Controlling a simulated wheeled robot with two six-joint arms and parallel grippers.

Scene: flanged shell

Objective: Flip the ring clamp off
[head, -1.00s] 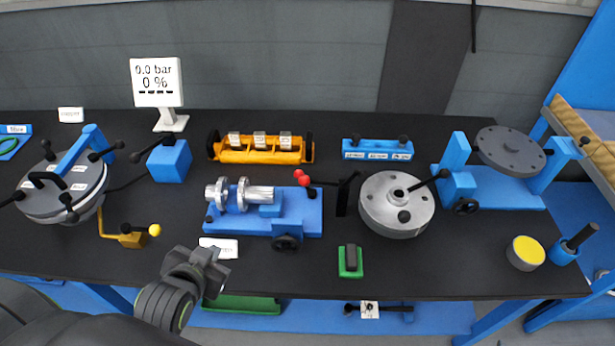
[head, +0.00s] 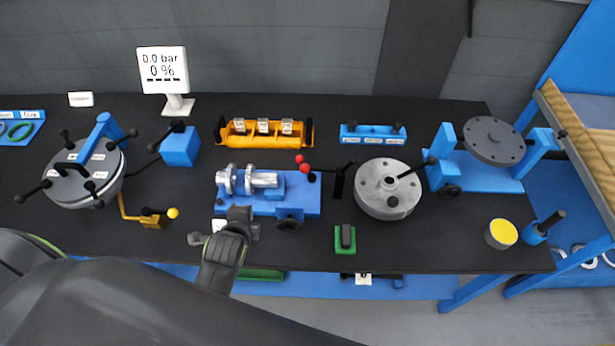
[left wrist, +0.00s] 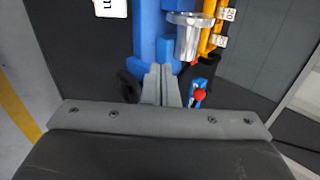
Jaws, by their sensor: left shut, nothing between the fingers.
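The blue fixture (head: 238,206) carries a silver flanged shaft (head: 262,180) lying on its side. A lever with red balls (head: 303,164) stands at its right end; I cannot tell for sure whether this is the ring clamp. My left gripper (head: 238,214) is at the front left edge of the fixture, its fingers mostly hidden behind my wrist. In the left wrist view its fingers (left wrist: 161,78) are shut and empty, pointing at the blue fixture (left wrist: 148,35). The silver part (left wrist: 188,38) is ahead, and a red ball (left wrist: 199,94) is to the right. My right gripper is not in view.
A dark knob (head: 289,221) sticks out from the fixture's front. A green block (head: 345,238) and a round grey flanged housing (head: 387,202) lie to the right. An orange rack (head: 235,140) stands behind.

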